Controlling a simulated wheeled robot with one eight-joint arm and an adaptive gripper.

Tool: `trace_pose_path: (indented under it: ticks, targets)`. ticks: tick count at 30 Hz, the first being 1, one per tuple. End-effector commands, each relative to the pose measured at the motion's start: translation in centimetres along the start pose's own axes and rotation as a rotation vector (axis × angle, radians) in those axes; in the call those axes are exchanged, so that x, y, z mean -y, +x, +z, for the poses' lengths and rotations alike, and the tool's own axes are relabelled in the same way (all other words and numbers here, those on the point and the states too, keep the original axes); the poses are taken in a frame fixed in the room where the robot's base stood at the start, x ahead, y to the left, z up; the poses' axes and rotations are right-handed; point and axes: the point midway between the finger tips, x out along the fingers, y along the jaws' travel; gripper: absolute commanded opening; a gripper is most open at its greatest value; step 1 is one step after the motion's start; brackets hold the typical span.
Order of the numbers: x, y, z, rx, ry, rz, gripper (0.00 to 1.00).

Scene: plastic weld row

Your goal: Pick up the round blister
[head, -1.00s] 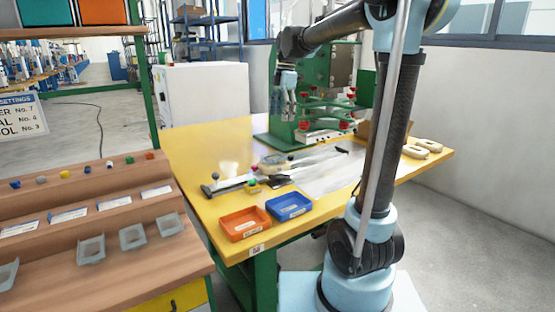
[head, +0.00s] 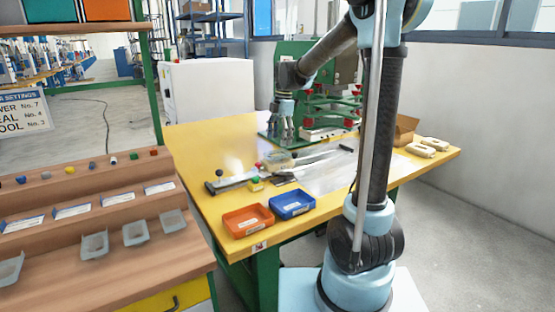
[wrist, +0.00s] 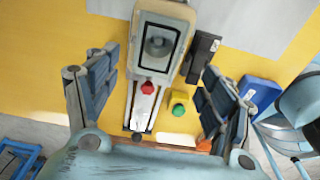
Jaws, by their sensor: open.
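A round, clear grey shape, which looks like the round blister (wrist: 158,44), shows in the wrist view inside the window of a pale frame (wrist: 141,68). I cannot tell whether it lies loose or is seated there. In the head view a small clear, roundish item (head: 279,160) lies on the yellow table, but its details are too small to make out. My gripper (wrist: 160,62) is open and empty, with its fingers on either side of the frame. In the head view my gripper (head: 283,132) points down above the table, in front of the green press (head: 290,60).
A rail with a red knob (wrist: 148,87), a green button (wrist: 179,109) and a black box (wrist: 202,55) are close to the fingers. An orange tray (head: 247,234) and a blue tray (head: 291,216) stand at the table's front edge. A wooden shelf (head: 110,200) stands left.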

Motion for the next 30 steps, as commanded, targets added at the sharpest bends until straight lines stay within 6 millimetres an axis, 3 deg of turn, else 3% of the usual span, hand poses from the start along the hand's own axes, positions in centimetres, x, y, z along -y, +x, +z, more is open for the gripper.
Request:
trace_pose_path:
  ticks: [5, 16, 30]
  targets:
    - [-0.1, 0.9, 0.1, 0.0, 0.0, 0.0, 0.75]
    - [-0.6, 5.2, 0.4, 0.0, -0.001, 0.001, 0.75]
    - [-0.6, 5.7, 0.4, 0.0, -0.001, 0.001, 0.75]
